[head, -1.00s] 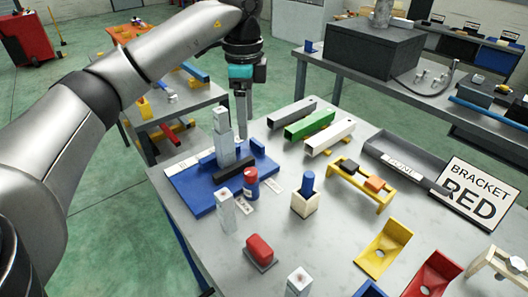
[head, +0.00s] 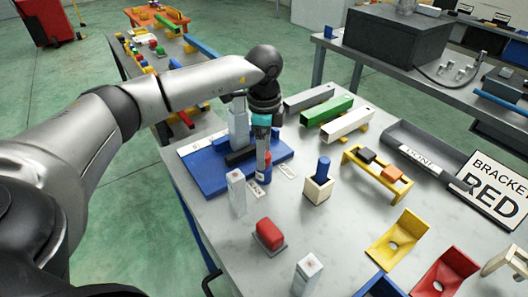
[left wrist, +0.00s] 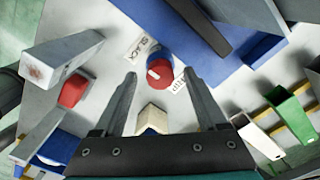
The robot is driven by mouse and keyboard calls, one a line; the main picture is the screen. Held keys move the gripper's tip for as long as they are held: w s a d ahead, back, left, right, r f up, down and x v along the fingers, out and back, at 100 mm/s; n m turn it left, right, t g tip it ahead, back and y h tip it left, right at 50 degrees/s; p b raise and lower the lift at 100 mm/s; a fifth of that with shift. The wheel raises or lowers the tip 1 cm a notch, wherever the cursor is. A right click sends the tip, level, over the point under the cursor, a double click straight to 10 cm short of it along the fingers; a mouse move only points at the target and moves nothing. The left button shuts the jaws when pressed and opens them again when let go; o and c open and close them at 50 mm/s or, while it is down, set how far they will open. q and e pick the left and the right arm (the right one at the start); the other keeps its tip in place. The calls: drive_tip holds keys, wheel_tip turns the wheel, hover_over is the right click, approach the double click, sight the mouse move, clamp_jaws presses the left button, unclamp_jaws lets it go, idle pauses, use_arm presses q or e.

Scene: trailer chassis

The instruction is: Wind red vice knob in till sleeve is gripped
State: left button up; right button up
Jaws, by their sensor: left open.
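The red vice knob (left wrist: 160,72) has a white pointer line and sits at the edge of the blue vice (head: 200,178). In the head view the knob (head: 268,158) is mostly hidden behind my left gripper (head: 262,165). A light grey sleeve (head: 238,125) stands upright in the vice beside a black jaw (head: 240,156). My left gripper (left wrist: 160,79) is open, its fingertips on either side of the knob in the wrist view; I cannot tell whether they touch it. The pointer is directed left, towards a label reading SLACK (left wrist: 144,44). My right gripper is not in view.
A grey post (head: 236,192) and a red block (head: 269,234) stand in front of the vice. A wooden holder with a blue peg (head: 320,180) stands to its right. Green and white bars (head: 348,122) lie behind.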

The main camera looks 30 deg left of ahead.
use_arm(q)
drive_tip(key=shift+f, duration=0.3)
clamp_jaws()
idle(0.5)
